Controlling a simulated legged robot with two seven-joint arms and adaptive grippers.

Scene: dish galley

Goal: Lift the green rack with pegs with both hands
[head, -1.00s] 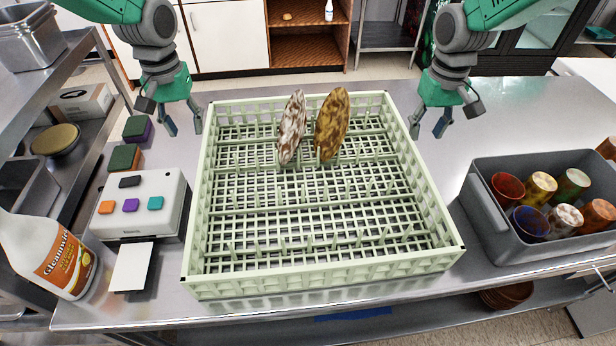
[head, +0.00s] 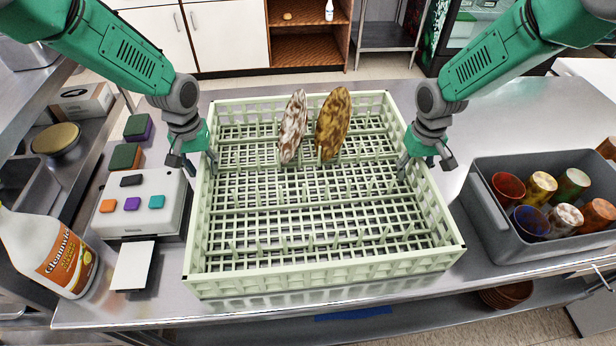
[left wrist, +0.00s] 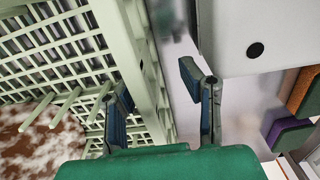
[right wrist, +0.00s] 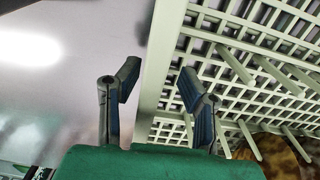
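The pale green rack with pegs (head: 325,274) sits on the steel counter, with two speckled plates upright in it, one red-brown and white (head: 293,127), one yellow-brown (head: 332,122). My left gripper (head: 203,168) is at the rack's left wall; in the left wrist view its open fingers (left wrist: 160,98) are on either side of the wall's rim (left wrist: 142,60). My right gripper (head: 420,165) is at the right wall; in the right wrist view its open fingers (right wrist: 158,92) are on either side of that wall (right wrist: 160,70). I cannot tell whether any finger touches.
A grey device with coloured buttons (head: 165,187) stands close left of the rack, near my left gripper. A spray or cleaner bottle (head: 40,250) is further left. A grey bin (head: 485,215) with several cups is at the right. Sponges (head: 125,157) lie behind the device.

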